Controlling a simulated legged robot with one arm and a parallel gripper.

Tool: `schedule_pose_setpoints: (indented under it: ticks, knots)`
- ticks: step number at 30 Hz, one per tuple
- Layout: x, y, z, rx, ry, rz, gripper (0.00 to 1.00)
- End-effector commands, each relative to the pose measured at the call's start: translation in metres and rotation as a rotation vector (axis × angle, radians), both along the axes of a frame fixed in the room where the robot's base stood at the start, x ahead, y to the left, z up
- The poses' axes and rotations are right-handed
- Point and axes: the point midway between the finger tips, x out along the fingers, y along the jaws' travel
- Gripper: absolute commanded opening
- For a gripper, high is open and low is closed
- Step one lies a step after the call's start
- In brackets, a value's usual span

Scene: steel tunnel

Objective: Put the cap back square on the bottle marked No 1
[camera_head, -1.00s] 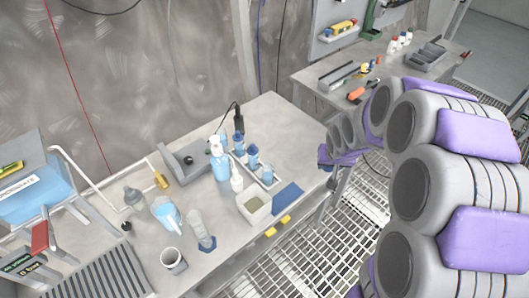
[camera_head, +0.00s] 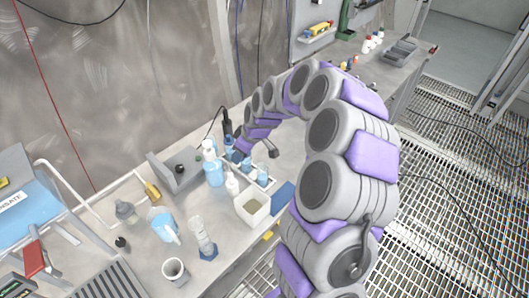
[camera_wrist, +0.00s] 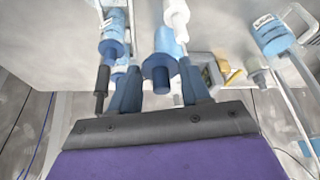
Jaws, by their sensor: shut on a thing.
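Several small blue bottles stand in a light tray (camera_head: 270,183) on the bench, among them one bottle (camera_head: 262,174) at the near end. My gripper is shut on the cap. Whether the cap is seated on that body I cannot tell. Another blue-capped bottle (camera_wrist: 112,46) is beside the left finger. No number is readable.
A blue wash bottle (camera_head: 213,168), a white dropper bottle (camera_head: 232,183) and a square beige container (camera_head: 252,209) stand close to the tray.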

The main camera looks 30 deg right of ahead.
Motion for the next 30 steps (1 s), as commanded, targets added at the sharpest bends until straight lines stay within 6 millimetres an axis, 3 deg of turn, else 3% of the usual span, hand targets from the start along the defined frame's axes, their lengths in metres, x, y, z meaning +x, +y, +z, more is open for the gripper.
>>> schedule_pose_setpoints:
  ticks: [9, 15, 30]
  knots:
    - [0.000, -0.063, -0.020, -0.006, -0.005, 0.371, 0.19]
    - [-0.005, -0.086, -0.025, -0.005, -0.006, 0.492, 0.19]
    - [-0.007, -0.087, -0.047, -0.004, -0.004, 0.516, 0.19]
